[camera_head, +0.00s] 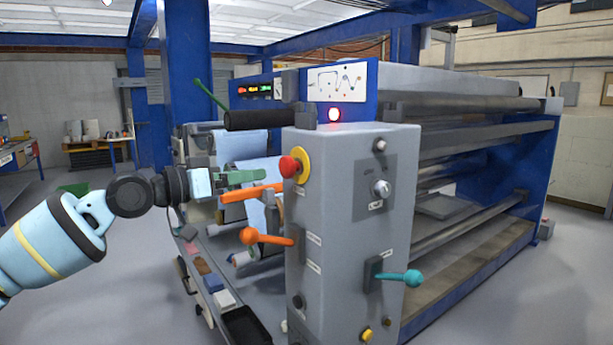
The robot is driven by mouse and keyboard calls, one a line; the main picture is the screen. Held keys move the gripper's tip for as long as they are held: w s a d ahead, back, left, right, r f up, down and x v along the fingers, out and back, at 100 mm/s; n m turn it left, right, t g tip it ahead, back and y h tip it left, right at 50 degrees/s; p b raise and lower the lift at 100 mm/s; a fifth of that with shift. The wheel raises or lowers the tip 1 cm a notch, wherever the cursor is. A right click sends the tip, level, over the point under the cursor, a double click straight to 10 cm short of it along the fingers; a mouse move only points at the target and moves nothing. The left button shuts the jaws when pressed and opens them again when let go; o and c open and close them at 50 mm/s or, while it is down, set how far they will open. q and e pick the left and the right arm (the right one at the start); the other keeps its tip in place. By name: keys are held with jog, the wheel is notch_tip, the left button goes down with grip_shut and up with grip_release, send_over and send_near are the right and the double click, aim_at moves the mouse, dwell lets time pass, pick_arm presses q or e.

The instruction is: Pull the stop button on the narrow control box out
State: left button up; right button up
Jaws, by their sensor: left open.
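The narrow grey control box (340,235) stands upright in the middle of the head view. The red stop button (289,166), on a yellow collar (304,165), sticks out from the upper part of its left face. My left gripper (274,181) comes in from the left, with one green finger and one orange finger. It is open, with its fingertips just left of and slightly below the button in the picture. Nothing shows between the fingers. Whether a fingertip touches the button or box, I cannot tell. My right gripper is not in view.
An orange-knobbed lever (262,236) sticks out below the gripper. A teal-knobbed lever (402,278) is on the box's other face. The large roller machine (480,130) fills the right. Open floor lies at the lower left.

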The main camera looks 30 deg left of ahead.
aim_at(283, 168)
pick_arm(q)
jog(key=p+x, duration=0.1)
jog(key=x, duration=0.1)
jog(key=p+x, duration=0.1)
jog(key=x, duration=0.1)
jog(key=p+x, duration=0.1)
jog(key=x, duration=0.1)
jog(key=shift+r, duration=0.3)
jog(key=shift+w+d+f, duration=0.1)
jog(key=shift+w+d, duration=0.1)
jog(key=shift+w, duration=0.35)
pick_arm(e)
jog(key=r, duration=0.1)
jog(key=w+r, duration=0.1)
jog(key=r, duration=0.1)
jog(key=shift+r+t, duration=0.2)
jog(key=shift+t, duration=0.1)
pick_arm(q)
jog(key=shift+c, duration=0.2)
